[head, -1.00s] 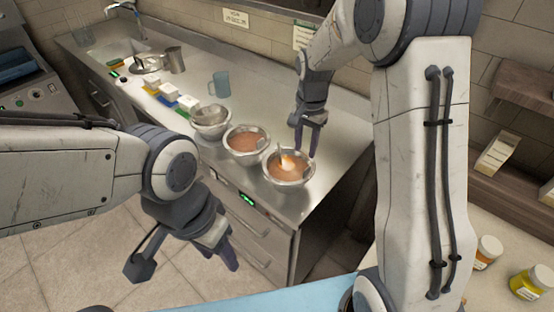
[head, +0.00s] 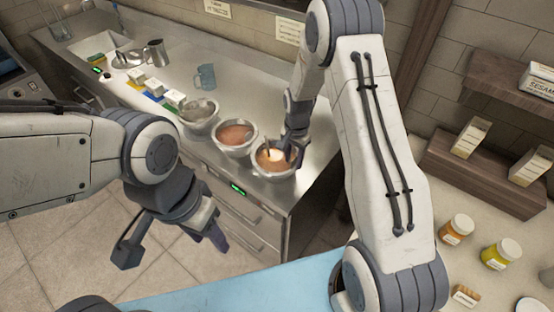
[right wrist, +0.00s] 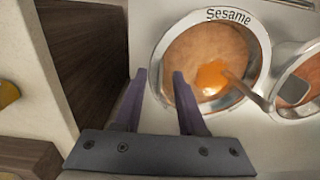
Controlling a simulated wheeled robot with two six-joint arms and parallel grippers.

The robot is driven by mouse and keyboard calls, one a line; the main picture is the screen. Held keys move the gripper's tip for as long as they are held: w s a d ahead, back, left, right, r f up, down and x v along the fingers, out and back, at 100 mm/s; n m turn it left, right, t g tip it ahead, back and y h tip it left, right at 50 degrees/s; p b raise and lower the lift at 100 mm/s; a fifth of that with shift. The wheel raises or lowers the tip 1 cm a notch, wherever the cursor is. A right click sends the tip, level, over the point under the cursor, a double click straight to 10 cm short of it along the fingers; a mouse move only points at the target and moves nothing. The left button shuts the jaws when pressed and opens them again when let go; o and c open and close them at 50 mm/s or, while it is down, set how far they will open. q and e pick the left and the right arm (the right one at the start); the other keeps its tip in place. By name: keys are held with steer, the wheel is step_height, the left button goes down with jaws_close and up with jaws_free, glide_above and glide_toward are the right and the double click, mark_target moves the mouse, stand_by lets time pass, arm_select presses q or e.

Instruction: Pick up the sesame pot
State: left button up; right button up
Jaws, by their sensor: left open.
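The sesame pot (head: 272,172) is a round metal bowl of orange-brown sauce, the nearest of three in the counter's row. In the right wrist view its rim (right wrist: 236,18) reads "Sesame", and a utensil handle and a bright orange patch show in the sauce. My right gripper (head: 291,158) is at the pot's right side. My left gripper (head: 212,226) is open and empty, over the floor.
A second sauce bowl (head: 237,150) and a third bowl (head: 197,127) stand in line behind the pot. Spice jars (head: 455,229) and boxes are at right. Bare counter (head: 235,95) lies behind the bowls.

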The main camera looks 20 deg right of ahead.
steer(key=shift+f, duration=0.15)
jaws_close()
stand_by(1.3)
steer(key=shift+w, duration=0.1)
